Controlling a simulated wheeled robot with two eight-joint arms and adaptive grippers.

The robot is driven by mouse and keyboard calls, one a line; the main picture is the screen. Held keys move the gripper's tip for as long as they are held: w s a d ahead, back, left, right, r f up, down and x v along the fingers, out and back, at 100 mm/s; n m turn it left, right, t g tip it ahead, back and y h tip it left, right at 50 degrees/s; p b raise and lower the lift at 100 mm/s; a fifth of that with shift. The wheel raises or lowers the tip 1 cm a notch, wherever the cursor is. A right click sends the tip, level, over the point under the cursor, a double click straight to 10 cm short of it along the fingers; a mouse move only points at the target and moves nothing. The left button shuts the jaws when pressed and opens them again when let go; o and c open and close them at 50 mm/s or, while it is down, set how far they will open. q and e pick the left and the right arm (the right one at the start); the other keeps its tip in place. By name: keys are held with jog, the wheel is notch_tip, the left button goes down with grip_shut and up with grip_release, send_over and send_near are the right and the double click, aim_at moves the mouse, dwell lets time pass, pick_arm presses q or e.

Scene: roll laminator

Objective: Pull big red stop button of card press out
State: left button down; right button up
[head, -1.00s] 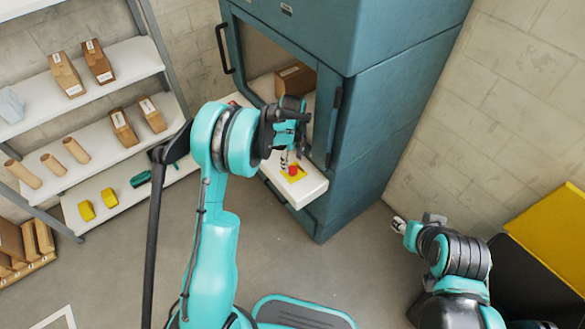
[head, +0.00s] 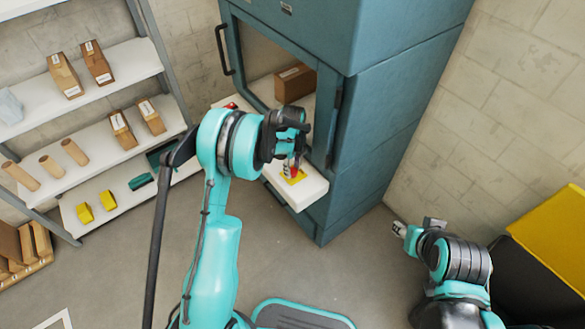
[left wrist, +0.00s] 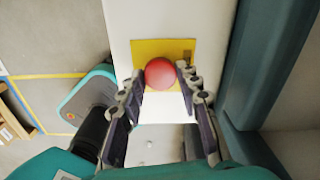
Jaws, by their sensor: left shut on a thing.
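The red stop button (left wrist: 160,73) is a round red knob on a yellow plate (left wrist: 181,51), set on the white ledge of the teal card press (head: 390,120). In the head view the yellow plate (head: 292,177) shows on the ledge below my left gripper (head: 294,164), and the button is mostly hidden by the fingers. In the left wrist view my left gripper (left wrist: 160,76) has one finger on each side of the button and is shut on it. My right gripper (head: 398,229) is apart from the press at the right; its finger opening is too small to read.
A brown box (head: 295,84) sits inside the press opening. Shelves (head: 75,100) with cartons, rolls and yellow items stand at the left. A yellow panel (head: 555,240) is at the right. Floor between the press and my right arm is clear.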

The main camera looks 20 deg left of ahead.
aim_at(293, 171)
pick_arm(q)
jog(key=shift+r, duration=0.4)
jog(key=c, duration=1.1)
grip_release()
jog(key=shift+o, duration=0.2)
notch_tip(293, 171, up, 12)
